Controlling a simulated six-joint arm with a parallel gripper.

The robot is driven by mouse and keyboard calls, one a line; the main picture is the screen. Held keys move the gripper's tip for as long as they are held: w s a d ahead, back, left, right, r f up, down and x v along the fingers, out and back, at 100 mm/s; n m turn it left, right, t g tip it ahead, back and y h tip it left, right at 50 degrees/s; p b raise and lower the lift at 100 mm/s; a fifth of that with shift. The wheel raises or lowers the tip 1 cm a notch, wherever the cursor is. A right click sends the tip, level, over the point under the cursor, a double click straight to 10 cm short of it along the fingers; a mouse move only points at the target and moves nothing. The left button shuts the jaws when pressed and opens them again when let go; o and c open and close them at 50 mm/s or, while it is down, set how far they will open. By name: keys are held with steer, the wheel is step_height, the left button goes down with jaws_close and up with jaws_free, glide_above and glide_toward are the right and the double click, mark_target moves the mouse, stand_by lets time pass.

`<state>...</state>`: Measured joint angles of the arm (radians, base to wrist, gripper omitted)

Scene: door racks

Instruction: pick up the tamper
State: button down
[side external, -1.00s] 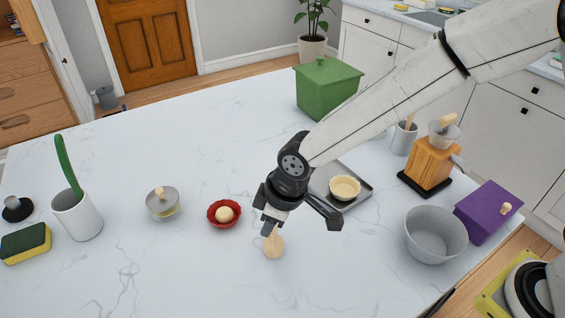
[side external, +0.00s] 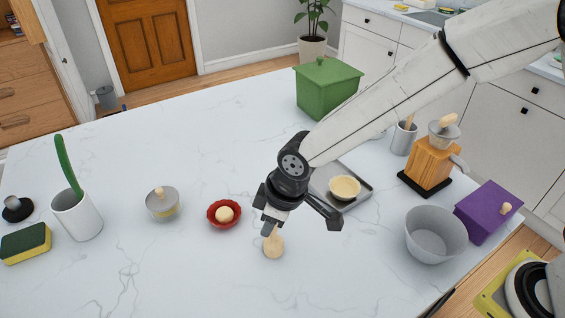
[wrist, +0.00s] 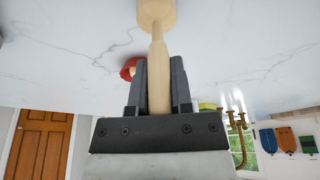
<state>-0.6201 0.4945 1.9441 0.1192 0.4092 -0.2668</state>
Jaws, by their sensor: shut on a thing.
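The tamper is a pale wooden tool with a slim handle and a wider round end (side external: 274,245). It is near the middle front of the counter, below my gripper (side external: 270,229). In the wrist view, the tamper's handle (wrist: 158,55) runs between the two dark fingers of my gripper (wrist: 159,68), with the wide end away from the wrist. My gripper is shut on the handle. The lower handle is partly hidden by the fingers in the side view. I cannot tell whether the wide end touches the counter.
A red dish (side external: 211,222) with a dough ball is just left of the tamper. A metal tray (side external: 358,205) with a tart shell lies behind right. A grey bowl (side external: 436,238) and purple box (side external: 488,212) stand right. The counter (side external: 180,275) in front left is clear.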

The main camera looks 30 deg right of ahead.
steer(key=shift+r, duration=0.1)
stand_by(0.4)
steer(key=shift+r, duration=0.7)
steer(key=s+d+r, duration=0.7)
steer(key=s+r, duration=0.4)
steer(key=s, duration=0.1)
steer(key=shift+r, duration=0.2)
stand_by(0.5)
